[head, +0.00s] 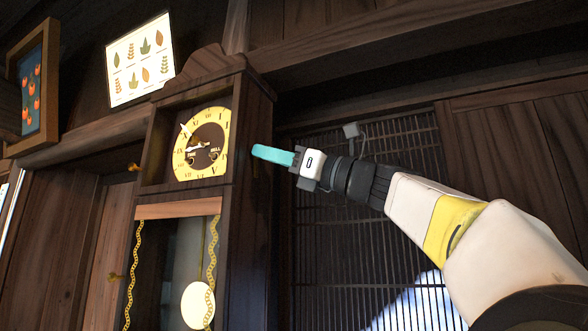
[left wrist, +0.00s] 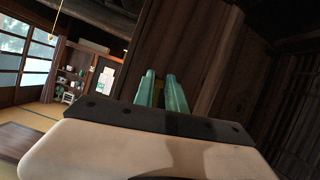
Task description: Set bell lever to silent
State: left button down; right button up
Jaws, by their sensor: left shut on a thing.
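The tall dark wooden wall clock (head: 255,185) has a yellow dial (head: 187,170) with hands and a dark centre marked with small words, one of which looks like BELL. My left gripper (head: 272,154) has teal fingers whose tips reach the clock's right side at dial height. My right gripper is not in view.
A gold pendulum (head: 198,304) and chains hang in the clock's lower case. A leaf poster (head: 140,59) and a framed picture (head: 32,85) hang to the left. A dark lattice panel (head: 330,235) stands right of the clock, behind my arm.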

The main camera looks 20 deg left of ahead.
pick_arm(q)
jog(key=n+g, duration=0.1)
jog(key=n, duration=0.1)
jog(key=s+n+g, duration=0.1)
jog(key=n, duration=0.1)
jog(key=shift+f+n, duration=0.15)
jog(key=shift+n, duration=0.25)
jog(key=shift+s+f+n+g+h, duration=0.3)
jog(key=shift+n+g, duration=0.25)
jog(key=shift+n, duration=0.55)
jog(key=shift+s+f+n+g+h, duration=0.15)
jog(key=shift+n+g+h, duration=0.35)
jog(key=shift+n, duration=0.6)
jog(key=shift+a, duration=0.1)
jog(key=c, duration=1.4)
grip_release()
jog(key=shift+r, duration=0.1)
jog(key=shift+o, duration=0.2)
